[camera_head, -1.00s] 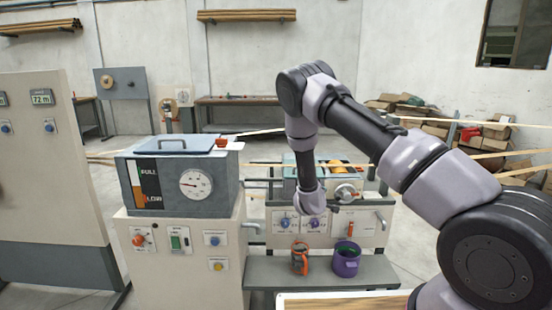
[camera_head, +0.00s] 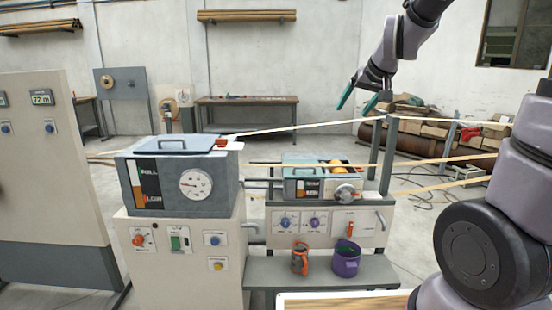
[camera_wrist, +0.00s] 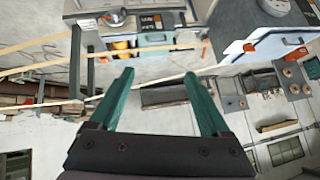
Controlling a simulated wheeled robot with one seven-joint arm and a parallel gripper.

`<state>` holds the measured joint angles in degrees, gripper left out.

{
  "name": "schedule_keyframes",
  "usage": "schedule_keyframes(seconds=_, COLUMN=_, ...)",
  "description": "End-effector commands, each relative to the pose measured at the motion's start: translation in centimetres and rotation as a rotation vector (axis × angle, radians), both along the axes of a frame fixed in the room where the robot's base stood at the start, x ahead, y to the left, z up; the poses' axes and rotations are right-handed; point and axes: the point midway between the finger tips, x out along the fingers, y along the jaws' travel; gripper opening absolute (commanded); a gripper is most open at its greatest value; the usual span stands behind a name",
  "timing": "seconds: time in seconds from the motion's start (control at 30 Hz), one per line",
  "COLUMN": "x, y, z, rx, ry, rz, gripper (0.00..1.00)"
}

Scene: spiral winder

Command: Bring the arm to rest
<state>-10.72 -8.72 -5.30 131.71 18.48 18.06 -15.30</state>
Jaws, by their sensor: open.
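My gripper (camera_head: 358,97) is raised at the upper right of the head view, above and behind the right end of the winder machine. Its two green fingers are spread apart. In the wrist view my gripper (camera_wrist: 160,95) shows both fingers open with nothing between them. The wrist view looks over the machine and the room at a tilt. Part of my arm runs out of the top of the head view.
Pale strips (camera_head: 310,127) run across to a grey post (camera_head: 390,155) near my gripper. A grey tank with a gauge (camera_head: 195,185) stands left. Boxes (camera_head: 410,120) lie behind.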

Motion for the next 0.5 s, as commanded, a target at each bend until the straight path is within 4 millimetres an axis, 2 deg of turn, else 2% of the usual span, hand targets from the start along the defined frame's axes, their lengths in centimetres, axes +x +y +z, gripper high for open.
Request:
schedule_keyframes(seconds=0.03, x=-2.4, y=-0.5, z=1.5, rx=0.029, ry=0.006, rz=-0.017, gripper=0.81)
schedule_keyframes(seconds=0.1, x=-5.6, y=-1.0, z=2.8, rx=0.062, ry=0.03, rz=-0.04, gripper=0.81)
schedule_keyframes(seconds=0.3, x=-14.7, y=-2.2, z=4.6, rx=0.127, ry=0.098, rz=-0.122, gripper=0.81)
schedule_keyframes(seconds=0.4, x=-18.1, y=-2.6, z=4.6, rx=0.145, ry=0.125, rz=-0.164, gripper=0.81)
schedule_keyframes(seconds=0.5, x=-20.4, y=-2.8, z=4.4, rx=0.154, ry=0.145, rz=-0.196, gripper=0.81)
